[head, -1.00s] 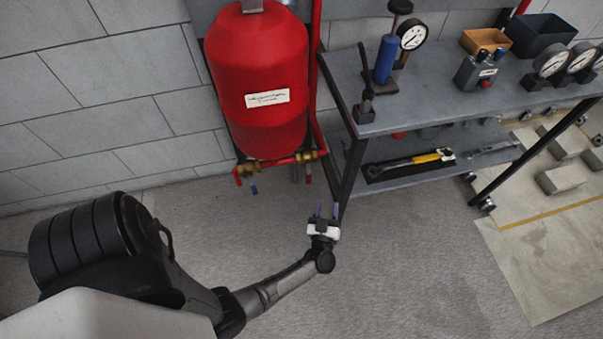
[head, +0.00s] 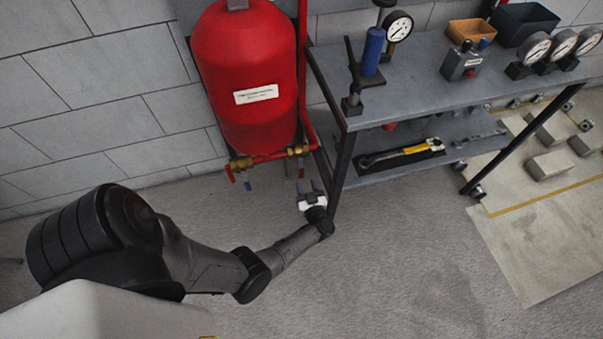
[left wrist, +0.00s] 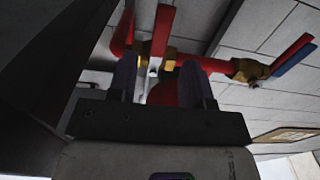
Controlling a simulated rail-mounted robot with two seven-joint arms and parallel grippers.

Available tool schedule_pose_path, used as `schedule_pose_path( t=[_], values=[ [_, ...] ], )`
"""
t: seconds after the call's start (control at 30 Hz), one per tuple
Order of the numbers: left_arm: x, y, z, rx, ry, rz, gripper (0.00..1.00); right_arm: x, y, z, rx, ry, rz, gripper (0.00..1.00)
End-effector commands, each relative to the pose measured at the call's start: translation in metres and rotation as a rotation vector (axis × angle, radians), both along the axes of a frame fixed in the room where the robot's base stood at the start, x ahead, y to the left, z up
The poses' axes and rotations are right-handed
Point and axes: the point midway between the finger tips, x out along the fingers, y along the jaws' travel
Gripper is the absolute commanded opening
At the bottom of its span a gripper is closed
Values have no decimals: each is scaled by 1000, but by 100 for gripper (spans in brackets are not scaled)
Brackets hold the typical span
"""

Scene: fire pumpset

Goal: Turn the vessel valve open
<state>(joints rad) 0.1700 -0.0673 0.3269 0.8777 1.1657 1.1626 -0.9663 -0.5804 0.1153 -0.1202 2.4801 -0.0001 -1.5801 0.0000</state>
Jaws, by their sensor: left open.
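The red vessel (head: 250,85) hangs at the wall with a red pipe and brass fittings below it. A brass valve (head: 299,150) sits at the right end of this pipe, with a red lever (head: 301,173) hanging below it. In the left wrist view a red lever (left wrist: 162,30) and its brass body show just beyond my fingers, roughly between them. My left gripper (head: 307,187) is open and empty, just below the right valve; its two fingers also show in the left wrist view (left wrist: 159,68). I cannot tell whether they touch the lever. My right gripper is not in view.
A second brass valve (head: 241,164) with red and blue handles is at the pipe's left end. The grey cart (head: 430,95) stands close on the right, its dark leg beside my left gripper. Gauges and a yellow-handled wrench (head: 418,148) lie on it. The floor in front is clear.

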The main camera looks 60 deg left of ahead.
Motion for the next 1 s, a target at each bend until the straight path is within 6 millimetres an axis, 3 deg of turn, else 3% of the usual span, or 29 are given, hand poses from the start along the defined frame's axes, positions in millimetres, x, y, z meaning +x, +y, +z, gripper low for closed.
schedule_pose_path(
  t=[0.2,0.4,0.9,1.0],
  values=[
    [9,35,-2,2,-1,0,46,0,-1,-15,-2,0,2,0],
    [14,54,-1,1,-1,-1,46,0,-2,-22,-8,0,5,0],
    [16,63,0,0,0,-1,46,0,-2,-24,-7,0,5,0],
    [16,63,0,0,0,-1,36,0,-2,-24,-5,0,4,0]
  ],
)
